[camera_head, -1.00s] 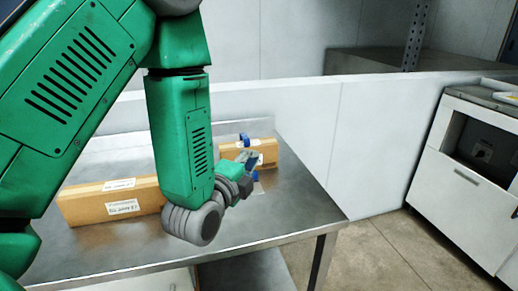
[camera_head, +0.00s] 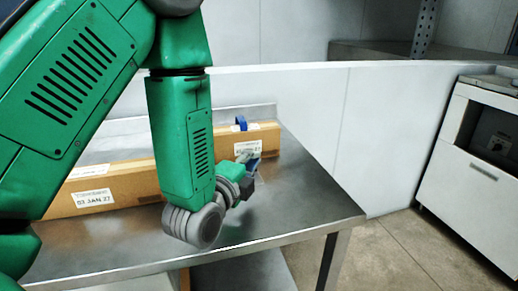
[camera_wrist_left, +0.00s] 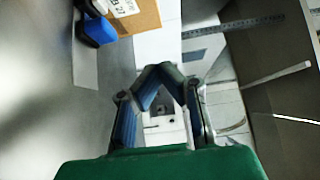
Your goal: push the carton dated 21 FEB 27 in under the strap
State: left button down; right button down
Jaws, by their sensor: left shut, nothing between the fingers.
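A brown carton (camera_head: 267,137) lies at the far right of the metal table. Its front label (camera_head: 248,147) ends in 27; the rest is too small to read. A brown carton labelled 03 JAN 27 (camera_head: 122,186) lies at the left. My left arm hides the stretch between them. My left gripper (camera_head: 251,172) is shut and empty, in front of the right carton. My right gripper is out of view.
The metal table (camera_head: 300,215) is bare in front and at its right end. A white wall panel (camera_head: 350,130) stands behind it. A white cabinet (camera_head: 470,170) stands apart at the right, across open floor.

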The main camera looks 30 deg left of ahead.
aim_at(253, 134)
pick_arm(q)
jog(key=shift+w+a+f, duration=0.1)
jog(key=shift+w+a, duration=0.05)
jog(key=shift+w, duration=0.35)
jog(key=w, duration=0.5)
jog(key=w+a+b, duration=0.1)
jog(key=w, duration=0.2)
jog(key=shift+w+a, duration=0.1)
jog(key=shift+w, duration=0.1)
jog(key=a, duration=0.1)
jog(key=w+a, duration=0.1)
jog(key=a, duration=0.1)
jog(key=shift+b, duration=0.35)
jog(key=shift+a, duration=0.6)
jog(key=shift+a, duration=0.2)
jog(key=shift+w+a+p, duration=0.1)
jog(key=shift+a+p, duration=0.3)
jog(key=shift+a, duration=0.25)
